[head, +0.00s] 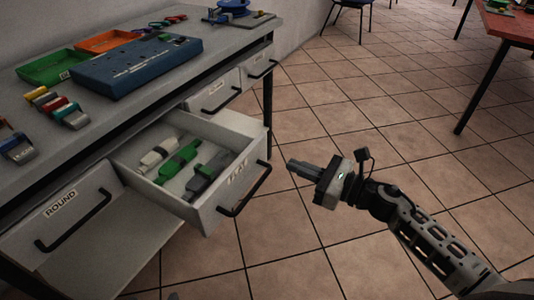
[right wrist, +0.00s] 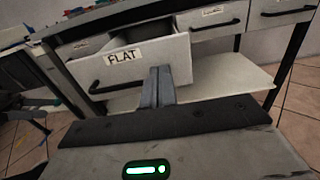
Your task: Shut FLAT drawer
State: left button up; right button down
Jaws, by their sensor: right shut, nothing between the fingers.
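The drawer labelled FLAT (head: 208,206) is pulled out of the workbench in the head view. My left gripper is not seen.
The ROUND drawer (head: 62,215) is at the lower left. Two further drawers (head: 213,93) sit farther along the bench. On the bench top (head: 180,85) are a blue box (head: 135,65), green and orange trays (head: 105,42) and connectors. A red table (head: 508,28) stands at the upper right. Tiled floor is clear around my right arm.

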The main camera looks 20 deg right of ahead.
aim_at(256, 150)
jog(key=x, duration=0.8)
jog(key=shift+w, duration=0.15)
